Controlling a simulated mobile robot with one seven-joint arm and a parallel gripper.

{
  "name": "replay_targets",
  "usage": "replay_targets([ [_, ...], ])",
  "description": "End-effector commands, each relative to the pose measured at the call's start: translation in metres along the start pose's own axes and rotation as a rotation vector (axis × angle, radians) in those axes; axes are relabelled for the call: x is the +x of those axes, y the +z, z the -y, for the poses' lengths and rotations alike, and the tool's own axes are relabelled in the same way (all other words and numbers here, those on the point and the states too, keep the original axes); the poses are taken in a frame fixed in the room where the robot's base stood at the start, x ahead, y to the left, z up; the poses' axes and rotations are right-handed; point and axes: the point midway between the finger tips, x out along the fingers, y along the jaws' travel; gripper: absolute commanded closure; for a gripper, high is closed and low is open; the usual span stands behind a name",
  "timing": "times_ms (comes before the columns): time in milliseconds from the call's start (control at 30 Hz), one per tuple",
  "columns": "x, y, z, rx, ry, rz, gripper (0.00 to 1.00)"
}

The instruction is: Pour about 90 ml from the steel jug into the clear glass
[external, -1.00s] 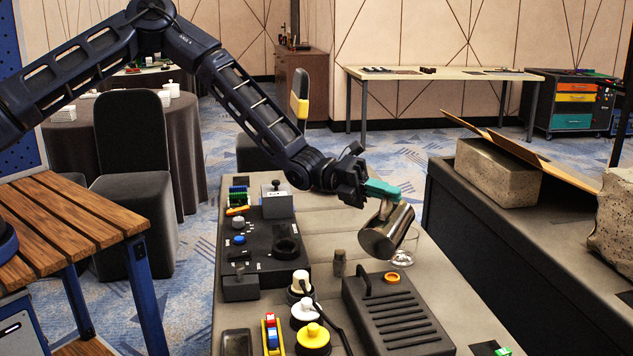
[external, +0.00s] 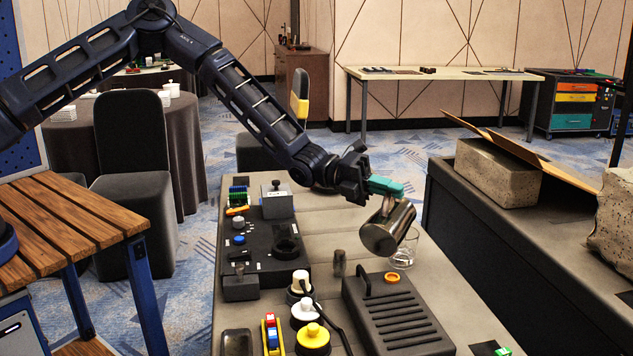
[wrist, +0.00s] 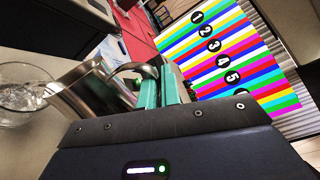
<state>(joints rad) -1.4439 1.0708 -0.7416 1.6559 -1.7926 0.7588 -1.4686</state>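The steel jug (external: 388,229) is held above the table by my gripper (external: 384,187), whose teal fingers are shut on its handle. In the wrist view the jug (wrist: 85,92) lies left of the teal fingers (wrist: 160,92), and the glass (wrist: 28,92) is at the far left. I cannot make out a stream or the level in the glass.
A dark slatted box with a handle (external: 405,320) stands just in front of the glass. A small grey cylinder (external: 339,263) is left of the jug. A black control panel (external: 270,245) and yellow and white knobs (external: 313,335) fill the table's left side.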

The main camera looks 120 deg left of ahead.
Motion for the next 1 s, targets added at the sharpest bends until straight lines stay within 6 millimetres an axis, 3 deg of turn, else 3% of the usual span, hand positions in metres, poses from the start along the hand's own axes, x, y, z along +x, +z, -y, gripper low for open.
replay_targets([
  [1000, 0.0, 0.0101, 0.0016, -0.066, -0.002, -0.002, 1.0],
])
